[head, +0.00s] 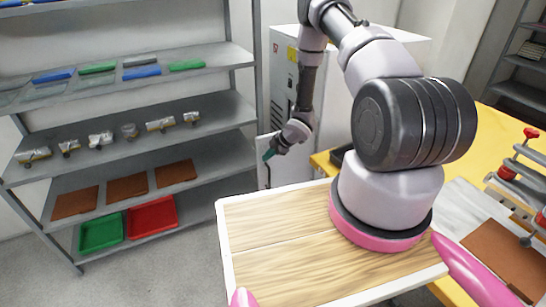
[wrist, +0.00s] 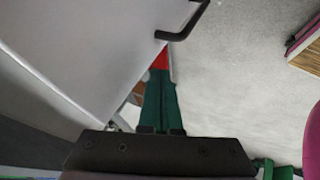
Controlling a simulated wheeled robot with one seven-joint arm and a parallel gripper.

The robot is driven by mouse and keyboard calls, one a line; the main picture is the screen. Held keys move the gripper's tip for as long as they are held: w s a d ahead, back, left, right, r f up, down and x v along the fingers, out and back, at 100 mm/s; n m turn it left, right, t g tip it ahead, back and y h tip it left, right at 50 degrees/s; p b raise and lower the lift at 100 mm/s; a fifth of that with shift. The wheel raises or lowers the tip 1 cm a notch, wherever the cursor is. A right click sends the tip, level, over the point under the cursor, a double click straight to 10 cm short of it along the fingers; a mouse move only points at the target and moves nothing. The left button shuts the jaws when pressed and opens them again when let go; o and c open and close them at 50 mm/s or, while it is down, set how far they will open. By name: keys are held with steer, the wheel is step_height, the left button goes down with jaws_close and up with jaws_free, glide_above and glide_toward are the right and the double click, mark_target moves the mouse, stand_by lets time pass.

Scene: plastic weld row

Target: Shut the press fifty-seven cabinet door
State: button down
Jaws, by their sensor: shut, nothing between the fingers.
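A tall white cabinet (head: 283,62) with a yellow warning label and dark vents stands at the back centre in the head view, partly hidden by my arm. A low pale panel (head: 263,146) with a dark handle sticks out at its lower front. It looks like a door standing open, though how far is unclear. In the wrist view a pale panel (wrist: 85,45) fills the upper left, with a black bar handle (wrist: 186,24) at its edge. My gripper (head: 268,155) has its green fingers (wrist: 158,100) shut and empty, close beside this panel. Contact cannot be told.
A grey shelf rack (head: 130,135) with trays, wrapped parts and brown sheets stands at left. A yellow table (head: 487,110) with a clamp fixture (head: 508,172) is at right. My wooden-topped base fills the front. Bare grey floor (wrist: 245,75) lies right of the fingers.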

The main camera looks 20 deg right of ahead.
steer(key=shift+w+a, duration=0.2)
steer(key=shift+w, duration=0.65)
